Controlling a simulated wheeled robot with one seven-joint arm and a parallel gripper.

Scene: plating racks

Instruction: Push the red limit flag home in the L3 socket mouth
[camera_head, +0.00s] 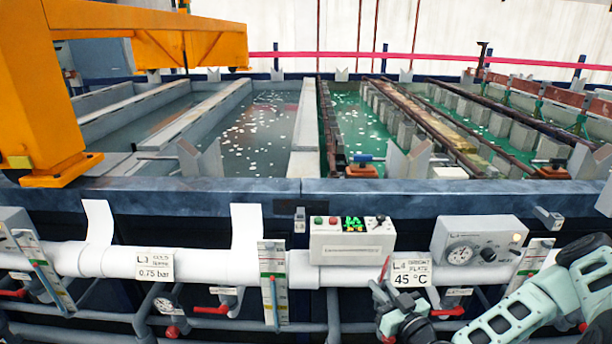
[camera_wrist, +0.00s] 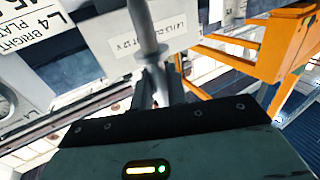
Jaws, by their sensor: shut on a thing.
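My gripper (camera_head: 382,292) is low at the right of the head view, in front of the white pipe by the L4 sign. In the wrist view its fingers (camera_wrist: 155,88) are closed around the end of a grey rod (camera_wrist: 147,28). A thin red piece (camera_head: 385,267) stands at the fingertips in the head view and looks like the red limit flag. No red shows at the fingers in the wrist view. Small grey brackets (camera_head: 300,218) sit on the blue tank edge, one left of the control box and another at the right (camera_head: 548,217). I cannot tell which is the L3 socket mouth.
A control box (camera_head: 352,241) with buttons and a gauge box (camera_head: 478,241) stand on the white pipe (camera_head: 205,266). The L4 sign (camera_head: 411,273) hangs close to my gripper. Red valve levers (camera_head: 448,311) and pipes lie below. An orange frame (camera_head: 40,90) rises at the left.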

